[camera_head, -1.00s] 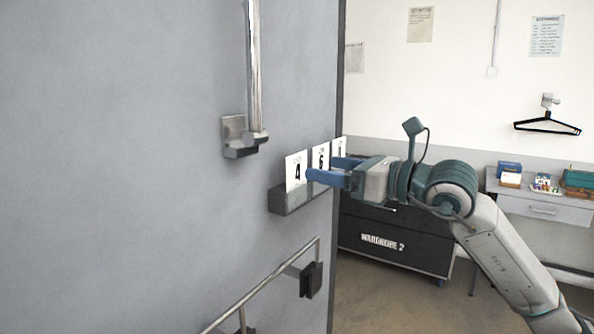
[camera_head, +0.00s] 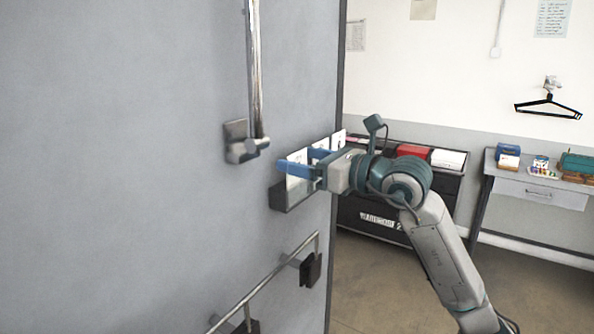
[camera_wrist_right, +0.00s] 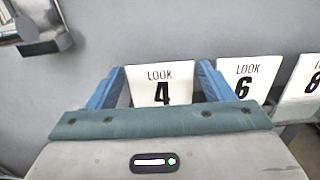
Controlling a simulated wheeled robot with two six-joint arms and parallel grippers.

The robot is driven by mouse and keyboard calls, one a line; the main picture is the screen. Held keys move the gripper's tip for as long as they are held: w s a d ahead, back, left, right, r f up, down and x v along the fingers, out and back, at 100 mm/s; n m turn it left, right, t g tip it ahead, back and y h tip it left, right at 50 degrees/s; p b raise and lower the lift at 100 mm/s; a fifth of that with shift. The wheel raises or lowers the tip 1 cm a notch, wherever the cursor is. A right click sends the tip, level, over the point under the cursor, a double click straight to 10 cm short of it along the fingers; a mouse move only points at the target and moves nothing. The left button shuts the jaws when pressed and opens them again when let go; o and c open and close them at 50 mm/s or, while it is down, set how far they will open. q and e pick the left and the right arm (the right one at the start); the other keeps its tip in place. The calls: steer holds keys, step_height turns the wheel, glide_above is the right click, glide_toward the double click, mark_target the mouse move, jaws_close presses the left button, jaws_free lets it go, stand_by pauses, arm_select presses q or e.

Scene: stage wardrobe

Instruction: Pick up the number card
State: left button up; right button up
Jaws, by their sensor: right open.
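A white number card reading LOOK 4 (camera_wrist_right: 160,71) stands upright in the right wrist view, with its lower part hidden behind my gripper's body. In the head view the same card (camera_head: 297,156) stands in a grey wall holder (camera_head: 290,199), partly covered by a blue finger. My right gripper (camera_head: 304,161) is open at the holder. In the right wrist view one blue finger is at each side of the LOOK 4 card; I cannot tell whether they touch it. My left gripper is not in view.
A vertical metal bar (camera_head: 255,80) on the grey panel is above, and a slanted rail (camera_head: 265,280) is below. A dark cabinet (camera_head: 362,212) stands behind.

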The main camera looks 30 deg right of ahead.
steer(key=c, duration=0.7)
steer(key=shift+c, duration=0.2)
steer(key=shift+r+b, duration=1.1)
steer(key=shift+r, duration=3.9)
steer(key=shift+f, duration=0.1)
